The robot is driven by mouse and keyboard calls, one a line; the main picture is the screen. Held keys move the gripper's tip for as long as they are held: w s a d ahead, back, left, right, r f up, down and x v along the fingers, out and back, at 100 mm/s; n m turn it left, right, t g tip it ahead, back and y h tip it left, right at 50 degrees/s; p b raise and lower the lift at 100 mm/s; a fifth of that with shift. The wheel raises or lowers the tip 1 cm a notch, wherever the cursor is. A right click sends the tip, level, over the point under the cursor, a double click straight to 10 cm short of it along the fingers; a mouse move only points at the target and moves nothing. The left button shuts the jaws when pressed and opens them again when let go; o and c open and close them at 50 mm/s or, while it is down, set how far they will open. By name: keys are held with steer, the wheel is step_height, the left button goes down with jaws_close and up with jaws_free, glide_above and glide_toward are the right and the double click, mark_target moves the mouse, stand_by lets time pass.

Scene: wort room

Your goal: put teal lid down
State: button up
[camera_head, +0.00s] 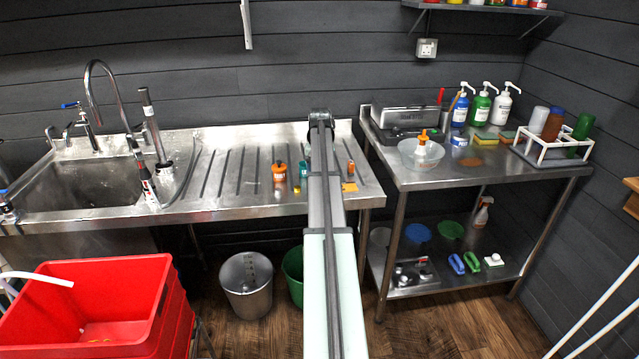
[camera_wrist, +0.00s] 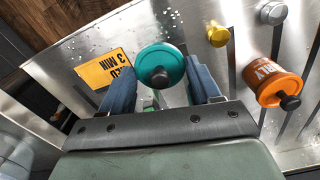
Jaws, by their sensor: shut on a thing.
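The teal lid (camera_wrist: 160,66) is round with a dark knob in its middle. In the wrist view it sits between the two blue fingers of my gripper (camera_wrist: 163,88), which is shut on it. A teal piece (camera_head: 304,169) shows just left of my arm in the head view, over the steel draining board (camera_head: 225,172); it looks like the same lid. My arm hides most of the gripper there. I cannot tell whether the lid touches the board.
An orange bottle (camera_wrist: 279,82) with a dark cap stands to one side. A small yellow piece (camera_wrist: 218,36) and a grey round piece (camera_wrist: 273,12) are near. A yellow-orange card (camera_wrist: 106,69) lies by the board's edge.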

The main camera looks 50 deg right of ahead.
steer(key=shift+f, duration=1.95)
steer(key=shift+f, duration=0.1)
steer(key=o, duration=1)
step_height(320, 180, up, 12)
steer(key=shift+r, duration=0.1)
